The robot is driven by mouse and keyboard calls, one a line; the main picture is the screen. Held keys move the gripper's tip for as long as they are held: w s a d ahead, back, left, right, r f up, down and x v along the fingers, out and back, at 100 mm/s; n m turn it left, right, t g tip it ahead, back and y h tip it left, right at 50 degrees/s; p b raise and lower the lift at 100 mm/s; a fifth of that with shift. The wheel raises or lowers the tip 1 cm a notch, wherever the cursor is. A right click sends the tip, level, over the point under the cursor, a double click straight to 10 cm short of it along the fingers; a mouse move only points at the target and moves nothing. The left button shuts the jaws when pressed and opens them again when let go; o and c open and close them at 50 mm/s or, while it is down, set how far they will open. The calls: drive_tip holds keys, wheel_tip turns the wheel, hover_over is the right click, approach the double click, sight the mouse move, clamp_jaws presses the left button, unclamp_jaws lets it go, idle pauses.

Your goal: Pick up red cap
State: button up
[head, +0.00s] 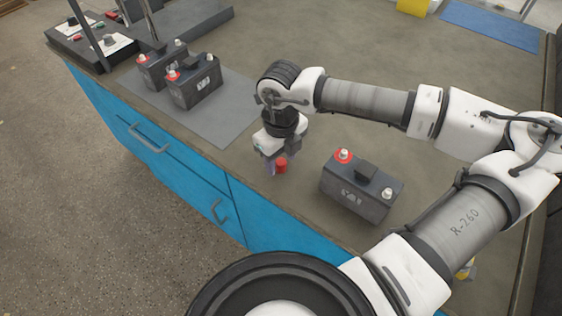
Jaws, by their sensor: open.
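The red cap (281,166) is a small red cylinder near the front edge of the workbench, left of the nearest battery. My gripper (279,160) points down right at it, with its jaws open. One finger shows to the left of the cap and the other to the right and behind. The cap's upper part is partly hidden by the gripper. I cannot tell whether the fingers touch it or whether it rests on the bench.
A dark battery (357,190) with a red-ringed terminal stands right of my gripper, under my arm. Two more batteries (196,86) (160,66) stand on a grey mat (222,121) at the back left. A control box (92,42) lies beyond. The bench front (172,160) has blue drawers.

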drive_tip(key=c, duration=1)
drive_tip(key=shift+c, duration=0.2)
